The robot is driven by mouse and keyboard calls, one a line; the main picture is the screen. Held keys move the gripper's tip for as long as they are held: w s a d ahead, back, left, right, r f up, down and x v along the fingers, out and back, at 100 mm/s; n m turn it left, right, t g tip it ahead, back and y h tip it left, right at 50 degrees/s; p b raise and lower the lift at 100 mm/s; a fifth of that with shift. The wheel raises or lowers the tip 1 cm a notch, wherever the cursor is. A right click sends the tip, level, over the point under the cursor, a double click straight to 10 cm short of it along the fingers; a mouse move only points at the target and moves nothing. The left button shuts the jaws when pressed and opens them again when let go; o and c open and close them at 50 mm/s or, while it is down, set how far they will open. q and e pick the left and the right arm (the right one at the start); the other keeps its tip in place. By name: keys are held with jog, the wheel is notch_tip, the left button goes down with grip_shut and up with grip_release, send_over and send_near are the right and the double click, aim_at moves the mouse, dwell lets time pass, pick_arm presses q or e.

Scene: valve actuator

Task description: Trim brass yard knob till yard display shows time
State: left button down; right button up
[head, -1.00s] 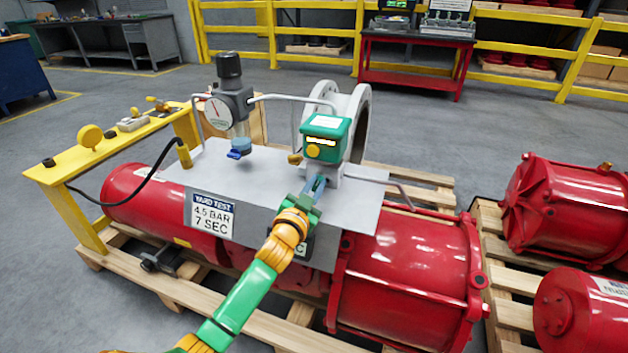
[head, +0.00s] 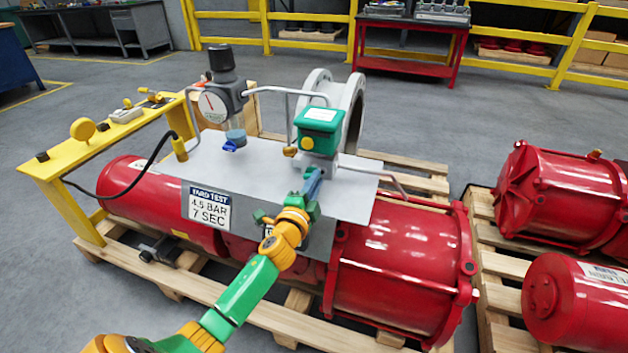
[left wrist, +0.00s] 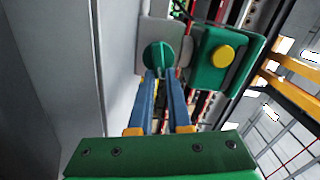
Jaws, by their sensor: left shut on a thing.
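A green box (head: 320,118) with a pale top sits on the grey bench plate, with a yellow round knob (head: 307,143) on its front. A small brass knob (head: 290,151) is at its left side. In the left wrist view the green box (left wrist: 209,75) and its yellow knob (left wrist: 222,55) are to the right. My left gripper (head: 313,178) is in front of and below the box. Its blue fingers (left wrist: 164,76) are closed on a green round knob (left wrist: 158,55) with a ridge across it. No lit display text is readable. My right gripper is not in view.
A dial gauge (head: 213,104) with a black-topped regulator stands left of the box, with grey pipes near it. A "YARD TEST 4.5 BAR 7 SEC" sign (head: 208,206) hangs on the plate's front.

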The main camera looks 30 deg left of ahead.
pick_arm(q)
jog(key=shift+f+m, duration=0.2)
jog(key=shift+m, duration=1.2)
